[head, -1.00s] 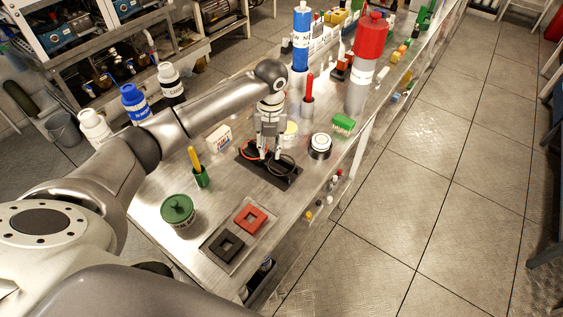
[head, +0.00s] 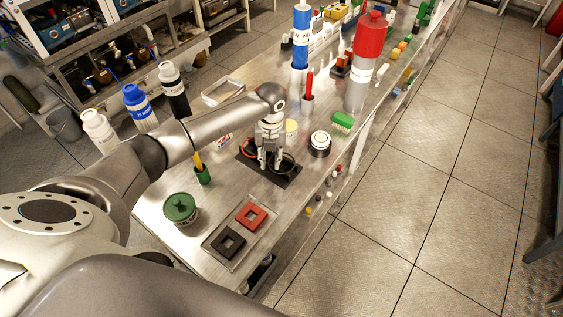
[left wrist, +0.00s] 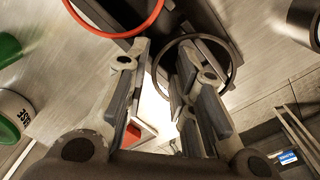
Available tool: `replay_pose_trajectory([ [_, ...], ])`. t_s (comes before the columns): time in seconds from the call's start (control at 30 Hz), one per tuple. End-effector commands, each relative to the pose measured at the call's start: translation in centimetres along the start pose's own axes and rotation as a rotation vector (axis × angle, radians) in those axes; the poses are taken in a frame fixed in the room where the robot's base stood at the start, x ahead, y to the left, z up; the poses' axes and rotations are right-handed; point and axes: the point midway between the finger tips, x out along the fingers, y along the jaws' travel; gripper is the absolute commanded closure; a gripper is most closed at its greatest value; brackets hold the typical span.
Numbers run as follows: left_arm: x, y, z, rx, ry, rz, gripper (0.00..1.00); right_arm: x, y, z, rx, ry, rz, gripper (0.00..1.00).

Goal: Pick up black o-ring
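The black o-ring (head: 294,167) lies on the right part of a dark holder plate (head: 262,173) on the bench. My left gripper (head: 270,162) points down over the plate, beside the ring's left side. In the left wrist view my left gripper (left wrist: 160,85) is open; the left edge of the black o-ring (left wrist: 235,72) shows in the gap between its fingers. The right finger overlaps the ring's inside; I cannot tell whether it touches. A red o-ring (head: 245,149) lies on the plate's left part and shows at the top of the left wrist view (left wrist: 110,36). My right gripper is not in view.
A white-topped round jar (head: 320,140) stands right of the plate, with a green brush (head: 343,122) beyond. A green holder (head: 203,175), a green-lidded jar (head: 181,210) and a tray with red and black square pieces (head: 208,243) are nearer. The bench drops off at right.

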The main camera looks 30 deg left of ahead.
Motion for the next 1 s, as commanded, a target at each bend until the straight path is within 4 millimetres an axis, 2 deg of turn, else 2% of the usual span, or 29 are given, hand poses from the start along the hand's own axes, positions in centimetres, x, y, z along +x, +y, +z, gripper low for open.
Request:
replay_pose_trajectory([
  [0.03,0.1,0.0,0.0,0.0,0.001,0.001,0.81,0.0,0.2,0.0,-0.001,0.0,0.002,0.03],
  [0.17,0.1,0.0,0.0,0.0,0.001,0.001,0.95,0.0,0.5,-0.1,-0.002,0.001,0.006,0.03],
  [0.6,-0.3,0.0,0.0,0.0,0.0,0.0,0.95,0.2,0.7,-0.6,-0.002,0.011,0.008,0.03],
  [0.73,-1.5,0.1,0.1,-0.001,-0.002,-0.001,0.95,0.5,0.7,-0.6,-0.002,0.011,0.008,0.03],
  [0.83,-3.3,0.1,0.1,0.001,-0.003,-0.002,0.95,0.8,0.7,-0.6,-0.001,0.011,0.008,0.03],
  [1.0,-6.6,3.6,0.6,-0.003,-0.006,0.001,0.95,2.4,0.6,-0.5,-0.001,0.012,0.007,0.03],
])
